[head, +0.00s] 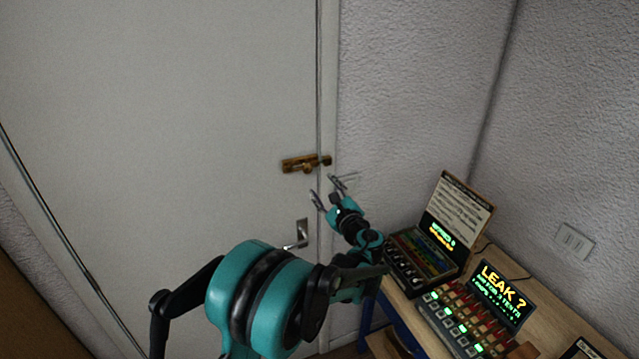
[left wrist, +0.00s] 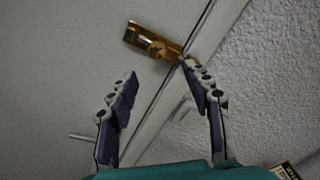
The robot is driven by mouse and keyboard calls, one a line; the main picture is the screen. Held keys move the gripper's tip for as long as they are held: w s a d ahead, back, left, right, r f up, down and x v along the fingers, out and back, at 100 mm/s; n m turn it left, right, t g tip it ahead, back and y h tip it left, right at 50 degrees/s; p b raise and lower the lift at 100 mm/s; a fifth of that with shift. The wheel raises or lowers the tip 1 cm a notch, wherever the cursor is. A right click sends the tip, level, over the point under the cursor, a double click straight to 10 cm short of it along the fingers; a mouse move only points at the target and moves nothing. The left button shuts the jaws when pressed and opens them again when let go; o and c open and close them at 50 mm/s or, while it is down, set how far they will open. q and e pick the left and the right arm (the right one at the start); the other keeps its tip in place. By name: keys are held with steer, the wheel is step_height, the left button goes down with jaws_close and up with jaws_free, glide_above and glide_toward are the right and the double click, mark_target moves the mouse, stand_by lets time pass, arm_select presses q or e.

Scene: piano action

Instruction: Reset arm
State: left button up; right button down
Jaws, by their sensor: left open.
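My left gripper (head: 327,191) is open and empty in front of the door's edge, just below and to the right of a brass bolt latch (head: 305,163). In the left wrist view the two fingers (left wrist: 160,95) stand apart, and the brass latch (left wrist: 155,43) lies beyond the fingertips. The latch spans from the door to the frame. Its knob shows on the door side. My right gripper is not in view.
The white door (head: 170,130) has a metal handle (head: 300,236) below the latch. At right, a wooden table (head: 548,318) bears an open case (head: 457,212) and a device with a lit "LEAK ?" screen (head: 500,292). A wall socket (head: 575,242) is behind it.

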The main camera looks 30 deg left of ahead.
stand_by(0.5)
arm_select(q)
steer(key=s+d+f+n+g+h+b, duration=0.3)
steer(key=s+f+n+h+b, duration=0.2)
steer(key=s+f+n+b, duration=0.65)
steer(key=s+d+f+n+h+b, duration=0.1)
steer(key=s+d+f+n+h, duration=0.1)
steer(key=s, duration=0.5)
steer(key=s+d+f+n+g+h+b, duration=0.1)
steer(key=s+d+f+n+h+b, duration=0.1)
steer(key=s+d+f, duration=0.5)
steer(key=s+d+f+n+h+b, duration=0.2)
steer(key=s+d+f+n+h, duration=0.1)
steer(key=s+f, duration=0.4)
steer(key=shift+s+d+g+h, duration=0.3)
steer(key=shift+s+d+h, duration=0.15)
steer(key=shift+d+h, duration=0.3)
steer(key=shift+a+f, duration=0.1)
